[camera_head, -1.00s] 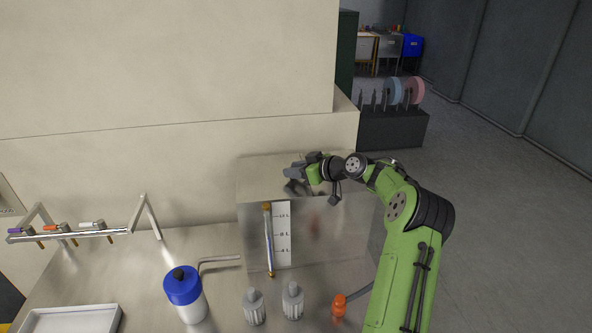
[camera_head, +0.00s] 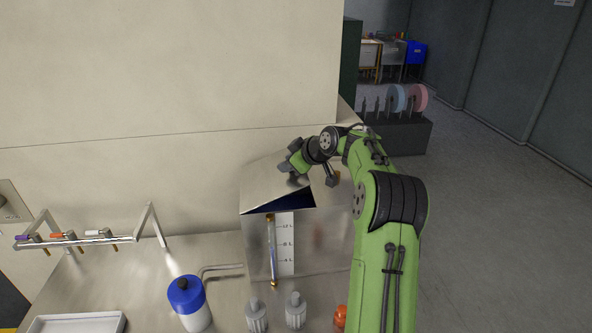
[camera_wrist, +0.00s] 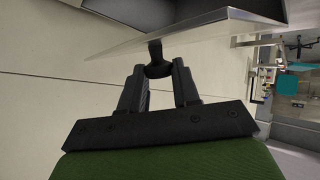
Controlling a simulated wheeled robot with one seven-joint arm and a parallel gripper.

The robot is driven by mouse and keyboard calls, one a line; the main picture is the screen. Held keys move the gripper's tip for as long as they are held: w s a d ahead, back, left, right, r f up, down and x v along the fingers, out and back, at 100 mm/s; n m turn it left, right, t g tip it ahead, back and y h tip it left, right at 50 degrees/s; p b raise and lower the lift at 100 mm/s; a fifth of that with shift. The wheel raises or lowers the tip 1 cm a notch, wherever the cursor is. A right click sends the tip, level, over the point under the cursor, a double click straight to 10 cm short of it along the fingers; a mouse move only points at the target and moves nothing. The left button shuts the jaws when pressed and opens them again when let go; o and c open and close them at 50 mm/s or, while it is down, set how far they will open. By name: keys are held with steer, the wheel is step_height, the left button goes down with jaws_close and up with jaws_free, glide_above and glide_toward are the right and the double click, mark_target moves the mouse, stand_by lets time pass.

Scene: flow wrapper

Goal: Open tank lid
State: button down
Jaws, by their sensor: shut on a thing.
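The metal tank (camera_head: 316,250) stands on the bench against the wall, with a level scale and a sight tube on its front. Its lid (camera_head: 262,188) is tilted up at the front, and a dark gap shows beneath the front edge. My gripper (camera_head: 291,172) is at the lid's top in the head view. In the wrist view my gripper (camera_wrist: 158,72) is shut on the dark lid handle (camera_wrist: 155,50), with the lid's plate (camera_wrist: 185,32) just beyond it. My arm hides the right part of the tank.
A rail with small valves (camera_head: 75,239) and a white tray (camera_head: 80,322) are at left. The wall rises close behind.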

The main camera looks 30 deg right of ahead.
steer(key=w+a+r+n+g+h+p, duration=0.3)
steer(key=w+a+r+h+p, duration=0.2)
steer(key=a, duration=0.6)
steer(key=shift+w+r+p, duration=0.15)
steer(key=shift+r+p, duration=1.1)
steer(key=shift+p, duration=0.1)
steer(key=c, duration=0.9)
jaws_free()
steer(key=shift+a+f, duration=0.1)
steer(key=shift+f, duration=0.05)
steer(key=shift+h, duration=0.3)
